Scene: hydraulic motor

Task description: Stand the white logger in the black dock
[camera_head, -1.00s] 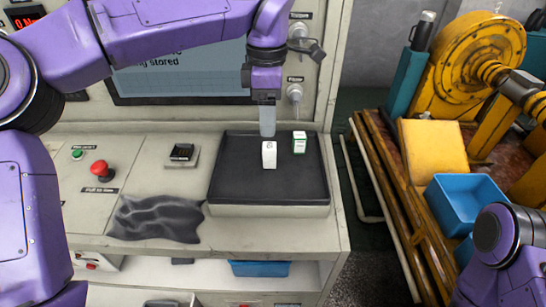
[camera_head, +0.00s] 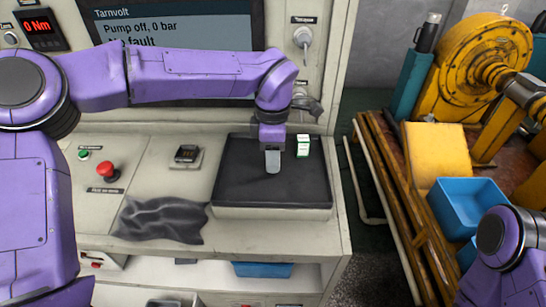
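My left gripper (camera_head: 272,161) points down over the black tray, low and close to its surface. I see its fingers as one grey shape, so the gap between them does not show. I cannot make out the white logger; the gripper may hide it. A small white and green box (camera_head: 303,146) stands on the tray just right of the gripper. The black dock (camera_head: 187,154) sits on a light plate on the bench, left of the tray. My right gripper is out of view; only part of the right arm shows at the lower right.
The black tray (camera_head: 240,190) is otherwise bare. A dark cloth (camera_head: 160,219) lies left of it, with a red button (camera_head: 105,171) further left. A panel with a screen (camera_head: 190,32) stands behind. A wooden pallet with a blue bin (camera_head: 466,207) and yellow machinery is at the right.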

